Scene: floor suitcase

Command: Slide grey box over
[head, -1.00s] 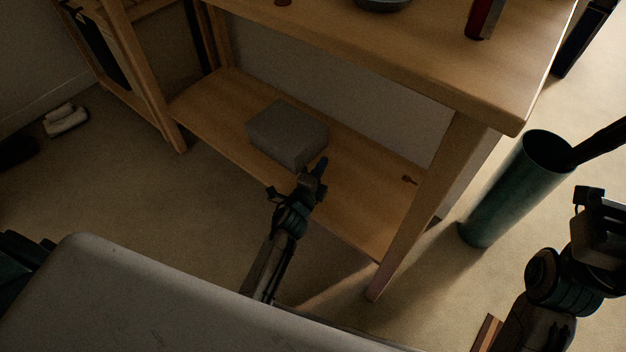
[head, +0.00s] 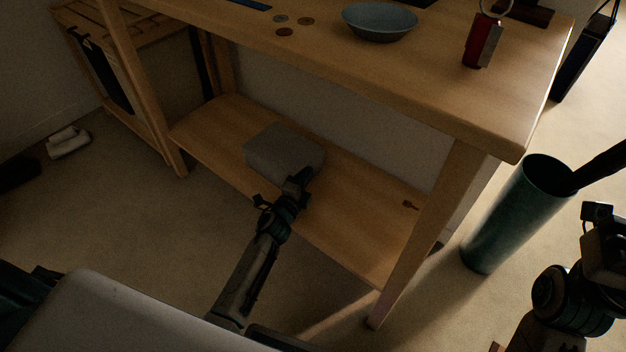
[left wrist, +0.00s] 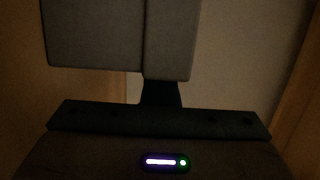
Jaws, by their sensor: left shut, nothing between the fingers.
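A grey box (head: 283,152) sits on the low wooden shelf (head: 350,215) under the table. In the left wrist view the grey box (left wrist: 95,35) fills the upper left and middle, close in front of the gripper. My left gripper (head: 302,178) is shut and empty, its tip at the near right corner of the box. Whether it touches the box I cannot tell. My right gripper (head: 606,232) is at the right edge, away from the shelf; its jaws are not clear.
A small reddish-brown thing (head: 410,205) lies on the shelf to the right of the box, with bare wood between. A table leg (head: 425,235) stands at the shelf's right end. A green bin (head: 510,220) stands right of it. The tabletop holds a bowl (head: 380,22).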

